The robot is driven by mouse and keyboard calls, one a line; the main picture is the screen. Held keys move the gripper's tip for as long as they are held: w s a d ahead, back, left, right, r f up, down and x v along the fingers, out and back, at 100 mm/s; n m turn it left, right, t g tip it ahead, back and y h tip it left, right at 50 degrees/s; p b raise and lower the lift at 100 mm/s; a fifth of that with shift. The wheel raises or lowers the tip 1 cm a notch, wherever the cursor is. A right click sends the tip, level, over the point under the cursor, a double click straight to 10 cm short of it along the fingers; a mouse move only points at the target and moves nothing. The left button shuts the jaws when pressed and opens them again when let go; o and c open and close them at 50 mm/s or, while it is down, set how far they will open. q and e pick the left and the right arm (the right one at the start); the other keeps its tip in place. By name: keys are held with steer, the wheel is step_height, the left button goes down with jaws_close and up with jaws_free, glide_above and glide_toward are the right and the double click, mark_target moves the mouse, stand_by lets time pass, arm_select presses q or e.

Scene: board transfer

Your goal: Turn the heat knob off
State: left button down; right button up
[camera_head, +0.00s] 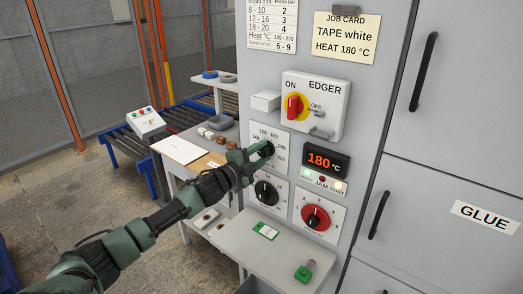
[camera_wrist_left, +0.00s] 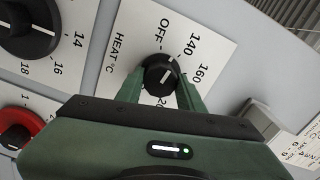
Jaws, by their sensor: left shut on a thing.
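The heat knob (camera_wrist_left: 157,68) is a round black knob on a white dial plate (camera_wrist_left: 127,45) marked HEAT °C, with OFF, 140 and 160 readable. My left gripper (camera_wrist_left: 160,88) is shut on the knob, one green finger on each side. In the head view my left gripper (camera_head: 262,151) reaches the knob from the left and hides part of the dial. The red display (camera_head: 325,162) beside it reads 180 °C. My right gripper is not in view.
A black-knob dial (camera_head: 265,193) and a red-knob dial (camera_head: 315,217) sit below. The EDGER switch (camera_head: 293,106) is above. A grey shelf (camera_head: 245,246) below bears a green tag and a small green object. Cabinet doors (camera_head: 440,215) stand right.

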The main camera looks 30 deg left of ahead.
arm_select(q)
steer(key=n+p, duration=0.1)
steer(key=n, duration=0.3)
steer(key=shift+r+p, duration=0.1)
steer(key=shift+p, duration=0.2)
steer(key=shift+a+n+p, duration=0.1)
steer(key=shift+n+p, duration=0.25)
steer(key=shift+n, duration=0.95)
steer(key=c, duration=0.9)
jaws_free()
steer(key=shift+s+f, duration=0.25)
steer(key=shift+s, duration=0.25)
steer(key=s+b, duration=0.2)
steer(key=s, duration=0.4)
steer(key=shift+s+a+r, duration=0.15)
steer(key=shift+s+a, duration=0.15)
steer(key=shift+s, duration=0.05)
